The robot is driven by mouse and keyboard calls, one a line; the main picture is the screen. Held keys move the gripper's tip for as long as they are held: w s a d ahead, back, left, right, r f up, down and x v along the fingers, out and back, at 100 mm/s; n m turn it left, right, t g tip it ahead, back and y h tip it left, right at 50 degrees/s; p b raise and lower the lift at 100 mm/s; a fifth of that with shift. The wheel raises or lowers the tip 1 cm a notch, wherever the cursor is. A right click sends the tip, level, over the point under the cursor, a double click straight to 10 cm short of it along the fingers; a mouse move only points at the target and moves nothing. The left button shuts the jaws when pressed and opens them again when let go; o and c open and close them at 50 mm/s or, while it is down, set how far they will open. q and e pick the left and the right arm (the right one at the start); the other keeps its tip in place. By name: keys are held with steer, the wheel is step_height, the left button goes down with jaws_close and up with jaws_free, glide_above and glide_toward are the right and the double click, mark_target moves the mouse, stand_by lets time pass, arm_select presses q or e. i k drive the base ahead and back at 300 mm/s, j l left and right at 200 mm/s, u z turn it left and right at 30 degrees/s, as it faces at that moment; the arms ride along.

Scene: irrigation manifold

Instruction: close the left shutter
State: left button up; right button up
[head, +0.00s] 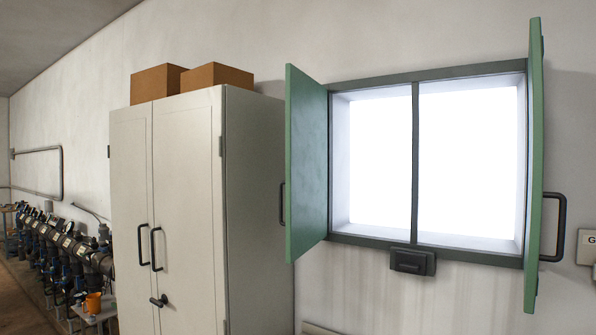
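The left shutter (307,162) is a green panel hinged on the left side of the window frame (415,165). It stands open, swung out from the wall. Its dark handle (282,203) shows at its left edge. The right shutter (535,165) is also green and stands open, seen nearly edge-on, with a black handle (554,227) on its right. The window opening is bright white and split by a dark central bar. A dark latch block (412,261) sits below the frame. Neither of my grippers is in view.
A tall off-white cabinet (180,215) with shut doors stands left of the window, close to the left shutter. Two cardboard boxes (217,76) lie on top. Pipes and valves (65,245) line the wall at far left, near an orange cup (93,302). A grey box (588,247) is at the right edge.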

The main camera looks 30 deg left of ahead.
mark_target(305, 181)
steer(key=j, duration=1)
steer(key=k+j, duration=0.15)
steer(key=j, duration=1.8)
steer(key=k, duration=0.05)
